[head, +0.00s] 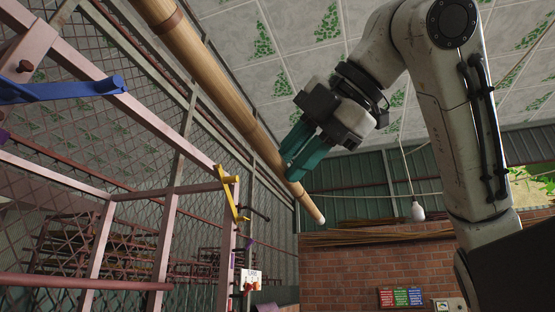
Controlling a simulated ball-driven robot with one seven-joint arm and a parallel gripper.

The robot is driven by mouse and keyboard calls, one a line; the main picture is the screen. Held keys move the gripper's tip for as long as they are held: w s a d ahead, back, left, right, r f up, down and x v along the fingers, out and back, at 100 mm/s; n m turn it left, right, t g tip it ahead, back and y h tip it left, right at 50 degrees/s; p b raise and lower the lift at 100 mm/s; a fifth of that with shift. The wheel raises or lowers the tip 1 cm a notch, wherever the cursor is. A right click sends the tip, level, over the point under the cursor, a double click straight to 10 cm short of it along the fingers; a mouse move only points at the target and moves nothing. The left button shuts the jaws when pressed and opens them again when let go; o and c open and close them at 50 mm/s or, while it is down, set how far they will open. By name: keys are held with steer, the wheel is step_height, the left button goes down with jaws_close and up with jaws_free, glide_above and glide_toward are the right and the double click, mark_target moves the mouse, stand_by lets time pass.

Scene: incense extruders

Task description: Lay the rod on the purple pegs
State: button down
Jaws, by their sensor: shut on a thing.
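The rod is a long bamboo pole (215,86) that slants from the top left down to a pale tip near the middle of the head view. My gripper (292,166), with teal fingers, is shut on the rod toward its lower end and holds it up, clear of the rack. A small purple peg (249,243) shows low on the rack's far post, below the yellow and black pegs. Another purple bit (3,136) is cut off at the left edge and is probably a peg. The rod's near end is out of view.
The pinkish rack frame (165,245) fills the left, with a blue peg (70,90), a yellow peg (230,188) and a black peg (256,211). Wire mesh stands behind it. A hanging bulb (418,210) and brick wall (355,275) are at the right.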

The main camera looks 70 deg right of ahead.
steer(key=s, duration=0.6)
steer(key=shift+a+r, duration=0.15)
stand_by(1.2)
